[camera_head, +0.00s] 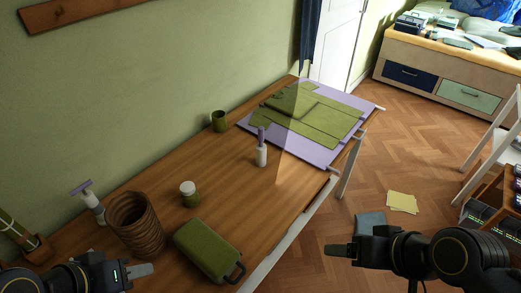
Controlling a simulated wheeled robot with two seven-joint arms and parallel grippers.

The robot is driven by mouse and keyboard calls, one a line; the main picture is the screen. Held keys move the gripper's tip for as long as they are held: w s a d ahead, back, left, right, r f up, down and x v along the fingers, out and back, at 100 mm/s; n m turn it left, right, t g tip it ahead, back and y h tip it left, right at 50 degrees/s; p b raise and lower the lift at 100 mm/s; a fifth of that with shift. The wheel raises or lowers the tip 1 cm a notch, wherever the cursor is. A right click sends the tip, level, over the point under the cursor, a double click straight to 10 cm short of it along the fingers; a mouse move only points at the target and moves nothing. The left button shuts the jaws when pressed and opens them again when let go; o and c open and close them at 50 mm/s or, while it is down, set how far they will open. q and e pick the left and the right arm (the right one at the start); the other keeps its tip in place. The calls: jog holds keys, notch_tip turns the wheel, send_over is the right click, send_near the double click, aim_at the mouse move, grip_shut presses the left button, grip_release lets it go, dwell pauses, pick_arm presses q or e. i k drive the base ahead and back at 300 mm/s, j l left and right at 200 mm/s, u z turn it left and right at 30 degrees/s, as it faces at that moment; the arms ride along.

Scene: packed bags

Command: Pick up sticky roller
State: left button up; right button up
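A white cylinder with a purple handle pointing up (261,153) stands upright on the wooden table; it looks like the sticky roller. My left gripper (140,271) is at the bottom left, in front of the table items and well away from the roller. My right gripper (338,250) is at the lower right, beyond the table's front edge, pointing left. Both are seen side-on, so their finger gaps are hidden. Neither touches the roller.
On the wooden table (230,185) are a brown ribbed cup (136,226), a white-purple dispenser (92,203), a green jar (190,195), a green case (209,250) and a green mug (219,121). A purple board with green cloth (313,115) lies behind the roller.

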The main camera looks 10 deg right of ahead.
aim_at(262, 148)
jog(key=z, duration=0.2)
jog(key=k+j+u, duration=0.15)
jog(key=k+u, duration=0.25)
jog(key=k, duration=0.25)
jog(key=i+l+u, duration=0.1)
jog(key=u, duration=0.35)
jog(key=l+u, duration=0.15)
jog(key=u, duration=0.3)
jog(key=l+u, duration=0.2)
jog(key=u, duration=0.2)
jog(key=i+l+u, duration=0.1)
jog(key=u, duration=0.35)
jog(key=l, duration=1.2)
jog(key=k+l, duration=0.15)
jog(key=l, duration=1)
